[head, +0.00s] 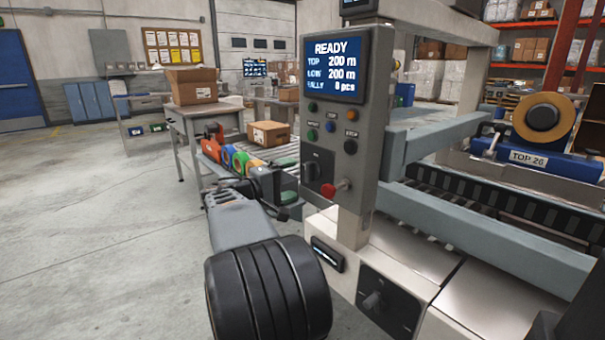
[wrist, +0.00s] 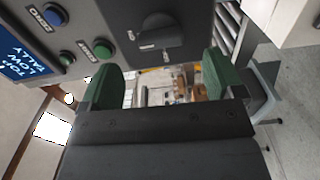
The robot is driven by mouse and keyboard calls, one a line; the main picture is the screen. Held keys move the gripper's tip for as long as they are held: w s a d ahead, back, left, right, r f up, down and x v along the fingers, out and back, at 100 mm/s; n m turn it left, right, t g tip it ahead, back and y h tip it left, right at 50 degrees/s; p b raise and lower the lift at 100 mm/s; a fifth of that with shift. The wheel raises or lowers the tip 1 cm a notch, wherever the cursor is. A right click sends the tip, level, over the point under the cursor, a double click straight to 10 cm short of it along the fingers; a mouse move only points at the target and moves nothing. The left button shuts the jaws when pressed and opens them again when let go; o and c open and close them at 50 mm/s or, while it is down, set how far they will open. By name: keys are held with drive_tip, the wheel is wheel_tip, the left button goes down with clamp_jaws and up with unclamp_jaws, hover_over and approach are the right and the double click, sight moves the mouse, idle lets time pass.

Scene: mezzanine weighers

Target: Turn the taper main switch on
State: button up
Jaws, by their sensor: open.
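A black rotary switch (head: 312,168) sits low on the left side of the taper's grey control panel (head: 366,120). In the wrist view the switch (wrist: 155,40) shows as a dark knob with small marks around it, too small to read. My gripper (head: 288,205) is just left of the panel, below the switch in the head view. In the wrist view my gripper (wrist: 163,78) has its green fingertips wide apart and nothing between them. The switch lies ahead of the gap, apart from both fingers.
A red knob (head: 328,191) sticks out below the switch, with several coloured buttons (head: 330,126) above. The screen (head: 335,65) reads READY. A second rotary knob (head: 373,301) is on the white base. A conveyor with a carton (head: 269,133) stands behind my arm.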

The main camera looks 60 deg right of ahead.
drive_tip(key=p+v, duration=0.1)
drive_tip(key=v, duration=0.6)
drive_tip(key=shift+a, duration=0.2)
drive_tip(key=shift+w, duration=0.1)
